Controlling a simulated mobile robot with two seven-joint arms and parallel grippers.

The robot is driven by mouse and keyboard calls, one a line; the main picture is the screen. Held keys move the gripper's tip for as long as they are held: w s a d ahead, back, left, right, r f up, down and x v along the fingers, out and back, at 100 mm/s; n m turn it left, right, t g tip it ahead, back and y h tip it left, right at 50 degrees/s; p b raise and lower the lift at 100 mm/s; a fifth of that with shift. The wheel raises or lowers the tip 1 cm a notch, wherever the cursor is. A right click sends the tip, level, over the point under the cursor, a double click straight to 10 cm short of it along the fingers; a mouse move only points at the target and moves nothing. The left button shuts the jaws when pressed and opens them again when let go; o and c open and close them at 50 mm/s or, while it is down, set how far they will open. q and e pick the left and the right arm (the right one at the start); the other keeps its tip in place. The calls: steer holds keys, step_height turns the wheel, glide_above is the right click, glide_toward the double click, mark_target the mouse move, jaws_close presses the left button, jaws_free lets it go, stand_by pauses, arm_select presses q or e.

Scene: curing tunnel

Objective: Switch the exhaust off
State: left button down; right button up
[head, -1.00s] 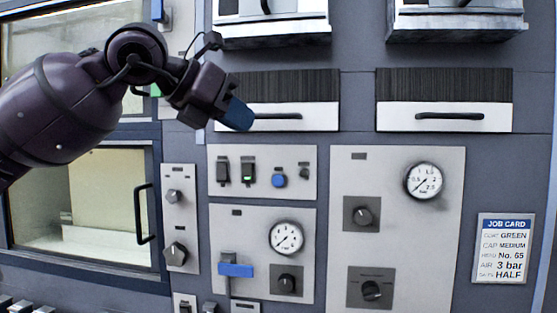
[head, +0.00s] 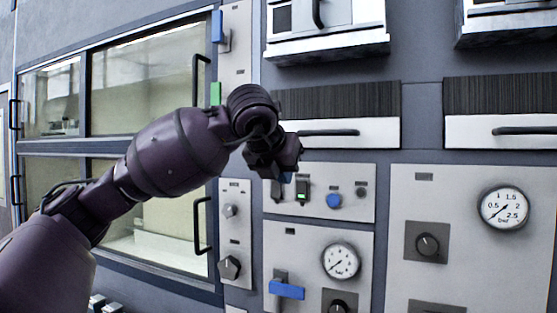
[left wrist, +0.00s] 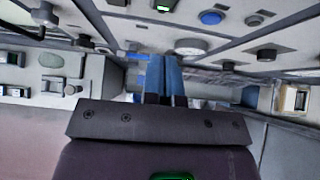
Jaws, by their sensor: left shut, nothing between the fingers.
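A pale switch panel (head: 350,208) carries a rocker switch lit green (head: 302,190), a blue round button (head: 334,201) and a small dark knob (head: 361,193). A dark switch at its left end is mostly hidden behind my left gripper. Labels are too small to read, so I cannot tell which one is the exhaust. My left gripper (head: 287,178) is shut and empty, its blue fingertips in front of the panel's upper left; contact cannot be told. In the left wrist view its blue fingers (left wrist: 164,78) are together, and the green-lit switch (left wrist: 165,5) is at the top edge. My right gripper is out of view.
A drawer with a black handle (head: 330,133) is just above the panel. Below are a gauge (head: 341,261) and a blue lever (head: 287,290). A narrow knob panel (head: 236,250) and a glazed door with a handle (head: 198,226) stand left.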

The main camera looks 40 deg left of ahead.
mark_target(301, 187)
arm_select(q)
steer(key=w, duration=0.2)
steer(key=w+f+p, duration=0.1)
steer(key=w, duration=0.1)
steer(key=w+a+f, duration=0.1)
steer(key=shift+w+a+f+p, duration=0.1)
steer(key=shift+w+p, duration=0.3)
steer(key=shift+w, duration=0.35)
steer(key=shift+w+a, duration=0.1)
steer(key=shift+w, duration=0.25)
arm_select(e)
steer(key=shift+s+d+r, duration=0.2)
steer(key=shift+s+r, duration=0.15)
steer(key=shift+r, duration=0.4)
arm_select(q)
steer(key=shift+w, duration=0.1)
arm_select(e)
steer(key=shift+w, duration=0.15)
